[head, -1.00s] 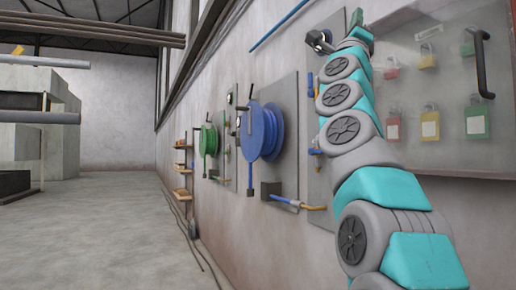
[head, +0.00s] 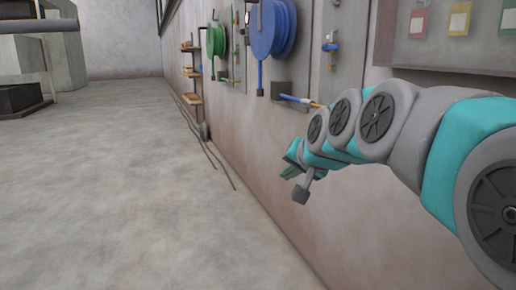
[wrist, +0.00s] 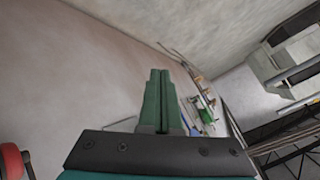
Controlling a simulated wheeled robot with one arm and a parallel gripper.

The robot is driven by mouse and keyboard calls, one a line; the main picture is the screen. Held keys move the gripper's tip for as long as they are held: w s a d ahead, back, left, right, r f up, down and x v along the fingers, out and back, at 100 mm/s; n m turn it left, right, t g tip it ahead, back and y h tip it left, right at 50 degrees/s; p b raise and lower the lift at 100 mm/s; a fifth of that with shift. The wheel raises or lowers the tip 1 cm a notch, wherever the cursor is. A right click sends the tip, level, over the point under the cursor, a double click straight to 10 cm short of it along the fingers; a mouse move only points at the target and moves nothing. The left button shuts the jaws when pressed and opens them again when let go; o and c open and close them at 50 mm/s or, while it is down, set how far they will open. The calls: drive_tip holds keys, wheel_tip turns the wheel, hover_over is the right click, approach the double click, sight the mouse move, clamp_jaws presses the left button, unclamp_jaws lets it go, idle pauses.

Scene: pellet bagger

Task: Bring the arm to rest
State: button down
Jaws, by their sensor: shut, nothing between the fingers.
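My arm reaches in from the right of the head view, with teal and grey links. My gripper (head: 291,165) is at its far end, low in front of the wall and apart from it, as far as I can tell. In the wrist view the two green fingers (wrist: 157,100) lie together, shut, with nothing seen between them. The arm hides part of the wall behind it.
A blue hose reel (head: 270,30) and a green reel (head: 211,40) hang on the wall to the right. Small shelves (head: 192,75) stand further along. The floor (head: 130,180) is open at left and centre.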

drive_tip(key=s+d+f+n+g+h, duration=0.1)
drive_tip(key=s+f+g, duration=0.3)
drive_tip(key=s+f, duration=0.4)
drive_tip(key=s+d+f+n+g+h, duration=0.1)
drive_tip(key=s+d+f+n+g, duration=0.1)
drive_tip(key=s+f, duration=0.7)
drive_tip(key=s+d+f+n+g+h, duration=0.1)
drive_tip(key=s+d+f+g, duration=0.4)
drive_tip(key=s, duration=1.4)
wheel_tip(320, 180, down, 4)
drive_tip(key=shift+d+r+n+g, duration=0.1)
drive_tip(key=shift+d+n+g, duration=0.05)
drive_tip(key=shift+n+g, duration=0.15)
drive_tip(key=shift+d, duration=0.1)
